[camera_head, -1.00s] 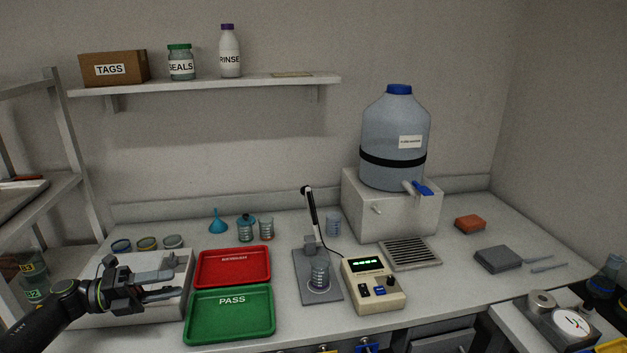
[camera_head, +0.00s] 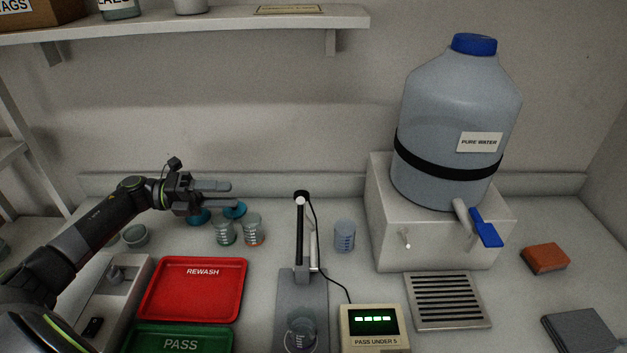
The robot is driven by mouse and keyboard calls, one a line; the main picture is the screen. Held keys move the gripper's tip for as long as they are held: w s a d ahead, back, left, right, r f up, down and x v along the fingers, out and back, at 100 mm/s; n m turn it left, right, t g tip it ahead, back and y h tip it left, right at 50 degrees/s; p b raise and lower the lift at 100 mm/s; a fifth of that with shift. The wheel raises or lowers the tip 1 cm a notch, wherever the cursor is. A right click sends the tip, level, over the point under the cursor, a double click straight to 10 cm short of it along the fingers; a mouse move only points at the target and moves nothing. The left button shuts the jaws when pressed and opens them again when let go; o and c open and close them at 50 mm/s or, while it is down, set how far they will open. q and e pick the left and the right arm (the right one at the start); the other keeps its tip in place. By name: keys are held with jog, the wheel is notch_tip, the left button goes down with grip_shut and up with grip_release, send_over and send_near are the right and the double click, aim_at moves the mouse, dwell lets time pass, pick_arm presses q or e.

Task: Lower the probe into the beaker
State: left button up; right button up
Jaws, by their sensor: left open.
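The probe (camera_head: 300,235) is a black upright rod on a stand with a grey base plate (camera_head: 289,285), and a dark cable runs from it to the meter (camera_head: 374,325). A clear beaker (camera_head: 301,335) sits on the front of that plate, cut by the bottom edge. The probe's lower end is hard to make out. My left gripper (camera_head: 233,197) is open and empty, in the air left of the probe and apart from it, in front of the blue funnel. My right gripper is not in view.
Two small beakers (camera_head: 253,231) stand below my left gripper, and another beaker (camera_head: 344,237) stands right of the probe. A red tray (camera_head: 195,289) and green tray (camera_head: 180,338) lie at left. A big water jug (camera_head: 455,120) stands on a white box at right, behind a drain grille (camera_head: 447,301).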

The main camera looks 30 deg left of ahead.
aim_at(298, 195)
pick_arm(q)
jog(key=p+x, duration=0.2)
jog(key=x, duration=0.3)
jog(key=p+x, duration=0.2)
jog(key=x, duration=0.4)
jog(key=p+x, duration=0.2)
jog(key=x, duration=0.3)
jog(key=shift+s+d+r, duration=0.15)
jog(key=shift+d+r, duration=0.1)
jog(key=shift+d, duration=0.3)
jog(key=shift+f, duration=0.1)
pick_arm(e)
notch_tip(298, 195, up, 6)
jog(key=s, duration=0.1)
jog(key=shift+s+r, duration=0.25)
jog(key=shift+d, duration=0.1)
pick_arm(q)
grip_shut()
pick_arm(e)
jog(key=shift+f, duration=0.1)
